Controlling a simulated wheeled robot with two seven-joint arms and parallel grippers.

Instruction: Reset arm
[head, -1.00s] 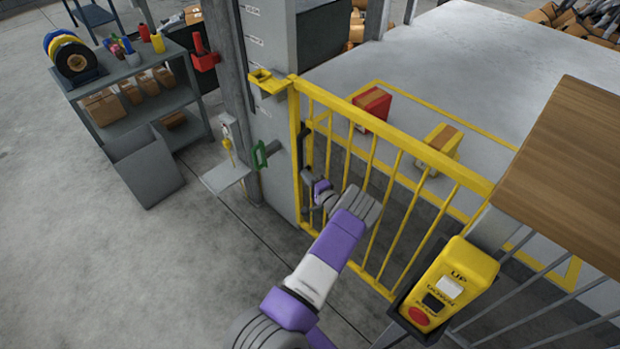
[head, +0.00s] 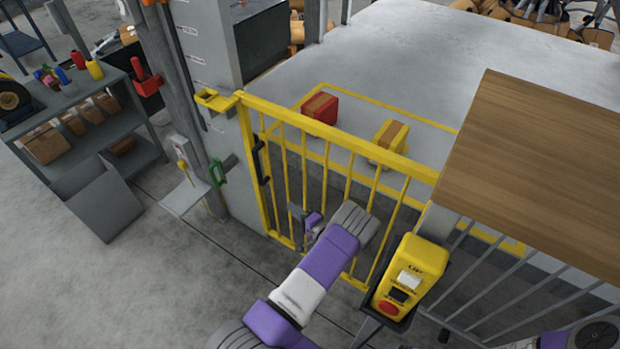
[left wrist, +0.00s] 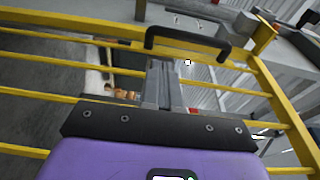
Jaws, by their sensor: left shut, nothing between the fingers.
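My left gripper (head: 298,214) is shut and empty, in front of the yellow gate's bars. It also shows in the left wrist view (left wrist: 163,84), its fingers together and pointing toward the gate. The yellow gate (head: 330,130) stands across the middle of the head view and looks closed. Its black handle (head: 261,160) is on the left side, up and left of my gripper in the head view. In the left wrist view, the handle (left wrist: 187,40) lies just beyond the fingertips, and I see nothing held. My right gripper is out of view.
A yellow control box (head: 411,278) with buttons is right of my left arm. A wooden top (head: 550,170) fills the right. A red box (head: 320,108) and a yellow box (head: 390,140) lie behind the gate.

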